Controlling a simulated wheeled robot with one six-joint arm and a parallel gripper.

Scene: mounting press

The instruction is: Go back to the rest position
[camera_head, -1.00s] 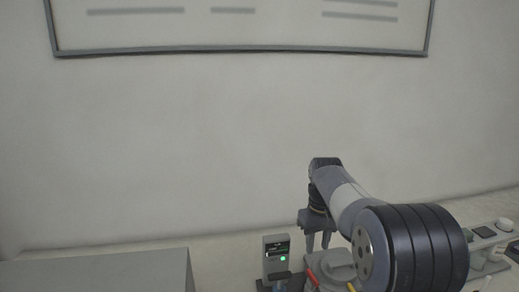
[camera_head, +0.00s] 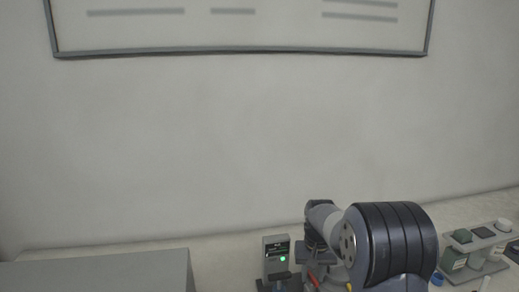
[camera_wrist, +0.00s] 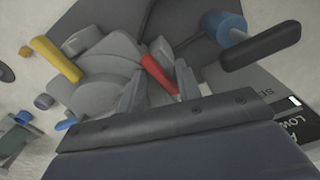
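My gripper (camera_wrist: 158,90) shows in the wrist view with its two grey fingers apart and nothing between them. Behind the fingers is the grey mounting press (camera_wrist: 105,65), with a red handle (camera_wrist: 158,74) and a yellow handle (camera_wrist: 57,60). A black-handled lever with a blue cylinder (camera_wrist: 224,28) stands at the upper right. In the head view my arm (camera_head: 385,245) is folded low at the bottom right and hides most of the press. The fingertips are hidden there.
A small control box (camera_head: 277,252) with a green light stands left of my arm. A grey block (camera_head: 100,272) fills the lower left. A framed board (camera_head: 240,54) hangs on the wall. The space above the bench is clear.

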